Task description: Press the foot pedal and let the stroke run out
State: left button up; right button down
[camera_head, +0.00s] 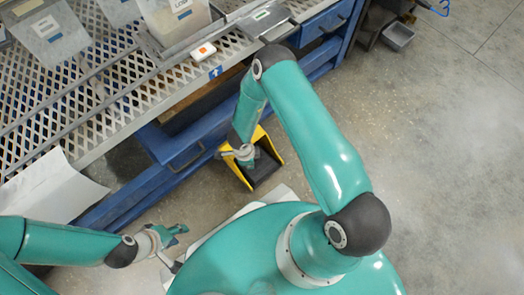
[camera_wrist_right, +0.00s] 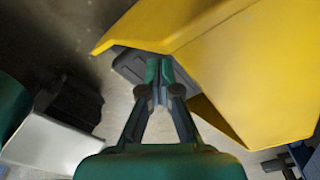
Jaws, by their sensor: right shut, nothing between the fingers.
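The foot pedal stands on the floor in front of the blue bench frame. In the head view it has a yellow guard (camera_head: 233,165) around a dark pedal plate (camera_head: 262,171). My right gripper (camera_head: 245,155) reaches down into the guard's opening. In the right wrist view the yellow guard (camera_wrist_right: 240,70) fills the upper right, and a dark grey plate (camera_wrist_right: 130,66) shows behind the shut, empty fingertips (camera_wrist_right: 159,72). I cannot tell whether the tips touch the plate or how far it is down. My left gripper (camera_head: 178,236) hangs apart at lower left; its finger opening is unclear.
A perforated metal bench top (camera_head: 95,85) on a blue frame lies behind the pedal. It carries clear containers (camera_head: 50,40), a white device with an orange button (camera_head: 203,51) and a grey box (camera_head: 265,18). A white sheet (camera_head: 50,190) hangs at left. The floor at right is mostly clear.

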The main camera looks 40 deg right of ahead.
notch_tip(320, 180, up, 10)
jog(key=shift+w+a, duration=0.3)
jog(key=shift+a, duration=0.15)
jog(key=s+a+r+n+y+p, duration=0.1)
jog(key=s+a+r+n+y, duration=0.1)
jog(key=s+n, duration=0.35)
jog(key=s+a+r+n+t+y+p, duration=0.1)
jog(key=s+a+r+n, duration=0.15)
jog(key=n, duration=0.65)
jog(key=s+a+r+n+y+p, duration=0.1)
jog(key=s+a+r+n+y, duration=0.15)
jog(key=n, duration=0.55)
notch_tip(320, 180, up, 38)
jog(key=p, duration=3.8)
